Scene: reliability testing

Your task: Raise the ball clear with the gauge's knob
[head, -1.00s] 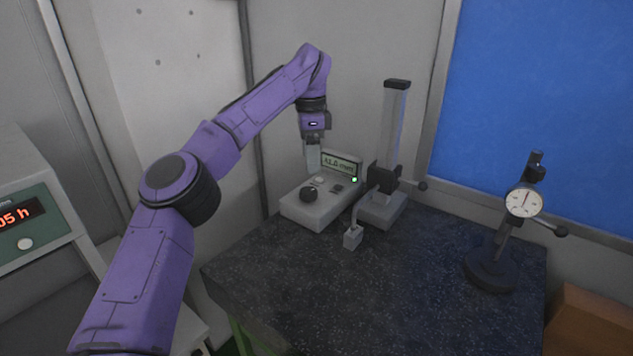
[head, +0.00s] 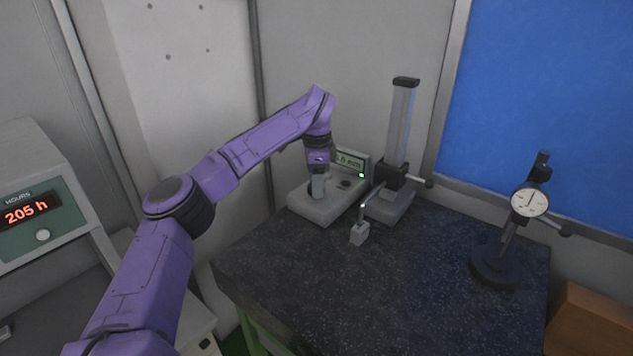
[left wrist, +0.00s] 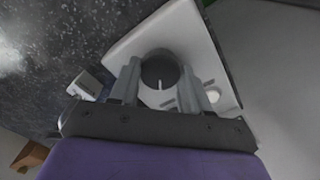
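The gauge's grey base box (head: 318,209) stands at the back left of the dark table, with a display (head: 351,161) partly behind my gripper. Its round dark knob (left wrist: 160,69) has a white mark; the gripper hides it in the head view. My left gripper (head: 318,190) is low over the box. In the left wrist view its fingers (left wrist: 160,82) stand apart, one on each side of the knob; firm contact cannot be told. The gauge's thin arm reaches down to a small light block (head: 359,234). The ball itself is too small to make out. My right gripper is not in view.
The gauge column (head: 397,130) and its dark slider (head: 391,176) rise right of the box. A dial indicator stand (head: 497,262) is at the right. A brown box (head: 590,320) is beyond the table's right edge. The front of the table is clear.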

